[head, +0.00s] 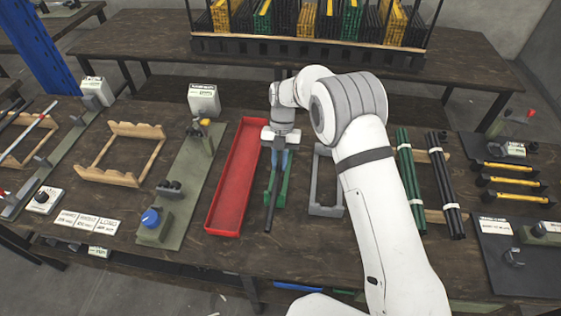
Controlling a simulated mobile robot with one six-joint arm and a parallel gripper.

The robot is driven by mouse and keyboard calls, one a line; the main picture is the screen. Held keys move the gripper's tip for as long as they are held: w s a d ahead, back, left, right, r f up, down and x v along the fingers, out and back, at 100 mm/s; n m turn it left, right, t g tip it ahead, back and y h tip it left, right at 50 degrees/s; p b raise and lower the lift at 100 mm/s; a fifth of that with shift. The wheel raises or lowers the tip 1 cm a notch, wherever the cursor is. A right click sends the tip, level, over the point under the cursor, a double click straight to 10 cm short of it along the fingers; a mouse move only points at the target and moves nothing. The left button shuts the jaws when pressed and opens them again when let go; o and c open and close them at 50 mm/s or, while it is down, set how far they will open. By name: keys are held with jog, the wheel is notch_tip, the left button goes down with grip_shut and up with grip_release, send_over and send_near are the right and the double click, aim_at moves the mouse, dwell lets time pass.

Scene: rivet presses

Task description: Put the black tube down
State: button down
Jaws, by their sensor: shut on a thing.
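The black tube (270,208) is in my gripper (279,158), over the middle of the workbench in the head view. My gripper points down and is shut on the tube. The tube runs from front to back, and its front end sticks out towards the near edge of the bench. A green cradle (284,192) is beneath or just beside the tube. I cannot tell whether the tube touches it. My gripper and arm hide part of the tube and the cradle.
A long red tray (217,207) lies just left of the tube, and a grey frame (316,207) just right. Bundles of green tubes (410,190) and black tubes (447,190) lie farther right. A wooden rack (108,174) and a press (155,218) stand left.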

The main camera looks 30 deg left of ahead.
jog(key=c, duration=1.4)
grip_release()
jog(key=shift+o, duration=0.2)
jog(key=b+v, duration=0.2)
jog(key=v, duration=1)
jog(key=w+d+r+m+t+y, duration=0.1)
jog(key=d+r+m+t, duration=0.1)
jog(key=d+r+m, duration=0.9)
jog(key=s+d+r+m+t, duration=0.1)
jog(key=s+d+m, duration=0.3)
jog(key=d+m, duration=0.3)
jog(key=s+d+r+m+t+y, duration=0.15)
jog(key=s+d+m, duration=0.3)
jog(key=d, duration=0.45)
jog(key=s+d+r+m+t+h, duration=0.1)
jog(key=s+d+r+m, duration=0.15)
jog(key=d+m, duration=0.45)
jog(key=s+d+f+m+t, duration=0.1)
jog(key=s+d+f+m, duration=0.3)
jog(key=s+d+m, duration=0.5)
jog(key=s+m, duration=0.1)
jog(key=s, duration=0.2)
jog(key=shift+d+f+t, duration=0.2)
jog(key=shift+d+t, duration=0.15)
jog(key=shift+s, duration=0.1)
